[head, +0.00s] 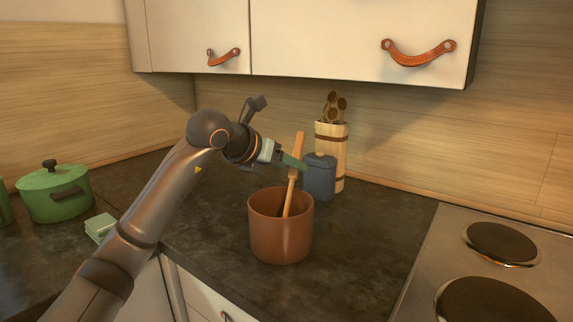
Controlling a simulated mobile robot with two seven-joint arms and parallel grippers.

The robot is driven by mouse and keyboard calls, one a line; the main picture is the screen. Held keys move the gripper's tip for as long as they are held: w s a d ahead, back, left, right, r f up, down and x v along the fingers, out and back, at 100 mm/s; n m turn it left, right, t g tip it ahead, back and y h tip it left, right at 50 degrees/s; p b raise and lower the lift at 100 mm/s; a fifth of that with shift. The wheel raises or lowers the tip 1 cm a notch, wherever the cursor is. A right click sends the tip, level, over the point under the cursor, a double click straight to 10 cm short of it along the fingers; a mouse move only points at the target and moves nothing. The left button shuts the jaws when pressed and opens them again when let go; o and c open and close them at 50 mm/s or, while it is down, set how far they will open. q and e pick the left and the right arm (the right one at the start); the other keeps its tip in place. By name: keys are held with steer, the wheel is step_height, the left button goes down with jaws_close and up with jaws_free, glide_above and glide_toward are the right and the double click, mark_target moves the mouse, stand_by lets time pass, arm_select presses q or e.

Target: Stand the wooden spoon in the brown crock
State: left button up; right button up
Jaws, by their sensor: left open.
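The brown crock (281,238) stands upright on the dark counter, near its front edge. The wooden spoon (296,160) leans in the crock, its lower end hidden inside and its upper end tilted slightly right. My left gripper (293,162) is open beside the upper part of the spoon, above the crock's rim. Whether its fingers touch the spoon cannot be told from this view. My right gripper is not in view.
A blue-grey canister (319,178) and a light wooden holder (334,137) with several utensils stand behind the crock. A green pot (54,194) and folded cloths (100,226) lie left. A hob (490,270) is right. Cabinets (345,35) hang above.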

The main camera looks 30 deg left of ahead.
arm_select(q)
steer(key=v, duration=1.2)
steer(key=shift+s, duration=0.25)
steer(key=shift+r, duration=0.15)
step_height(320, 180, up, 3)
steer(key=p, duration=0.3)
stand_by(0.3)
